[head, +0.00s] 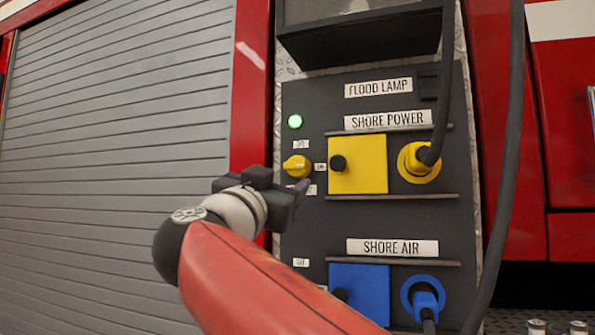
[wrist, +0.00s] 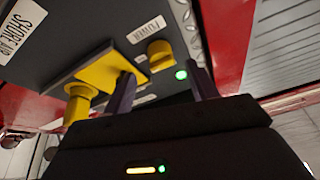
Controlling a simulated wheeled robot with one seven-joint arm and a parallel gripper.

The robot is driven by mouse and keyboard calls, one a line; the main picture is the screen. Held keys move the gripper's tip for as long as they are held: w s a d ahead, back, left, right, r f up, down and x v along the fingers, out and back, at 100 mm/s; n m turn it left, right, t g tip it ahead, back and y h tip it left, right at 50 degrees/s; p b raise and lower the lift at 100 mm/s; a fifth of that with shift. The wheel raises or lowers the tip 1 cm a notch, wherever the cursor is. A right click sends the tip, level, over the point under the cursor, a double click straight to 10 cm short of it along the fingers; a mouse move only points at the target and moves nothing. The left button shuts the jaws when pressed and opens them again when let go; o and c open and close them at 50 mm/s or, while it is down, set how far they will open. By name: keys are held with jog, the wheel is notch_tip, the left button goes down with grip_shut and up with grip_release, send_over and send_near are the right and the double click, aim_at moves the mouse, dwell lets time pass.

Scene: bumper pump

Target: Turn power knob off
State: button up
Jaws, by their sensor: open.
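The yellow power knob (head: 297,166) is on the dark panel, left of the yellow square cover, with small white labels around it. A green light (head: 295,121) glows above it. My gripper (head: 300,190) is just below and in front of the knob in the head view. In the wrist view the knob (wrist: 160,55) appears ahead between the two spread fingers of my gripper (wrist: 160,84), with nothing held. The fingers look apart from the knob. The green light (wrist: 181,75) also shows there. One fingertip is partly hidden in the head view.
The yellow cover (head: 365,170) with a black knob lies right of the power knob. A yellow plug (head: 420,163) with a hanging black cable is farther right. A blue cover (head: 360,290) and blue plug (head: 424,300) are below. A grey shutter (head: 110,150) is left.

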aim_at(295, 172)
jog(key=p+x, duration=0.2)
jog(key=x, duration=0.3)
jog(key=shift+r, duration=0.15)
jog(key=shift+w+d+p, duration=0.25)
jog(key=shift+w+p, duration=0.05)
jog(key=shift+w, duration=0.2)
jog(key=shift+c, duration=0.4)
jog(key=c, duration=0.8)
